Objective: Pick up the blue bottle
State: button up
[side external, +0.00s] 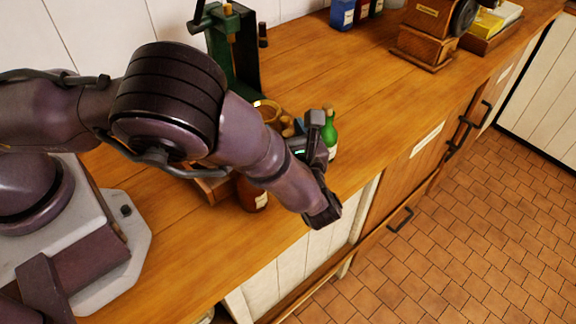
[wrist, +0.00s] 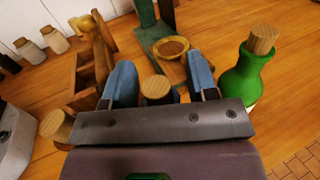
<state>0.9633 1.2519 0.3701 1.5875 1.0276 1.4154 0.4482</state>
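My gripper (wrist: 160,75) has its two blue-grey fingers spread apart in the wrist view. In the side view my forearm and wrist cover most of this spot, and the fingertips are hard to make out.
A green corked bottle (wrist: 243,78) stands close on the right; it also shows in the side view (side external: 330,135). A brown bottle (side external: 252,195) stands below my arm. A green press (side external: 235,55) with a brass bowl (wrist: 171,47) stands behind. A wooden grinder (side external: 425,42) is farther right.

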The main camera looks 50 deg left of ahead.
grip_shut()
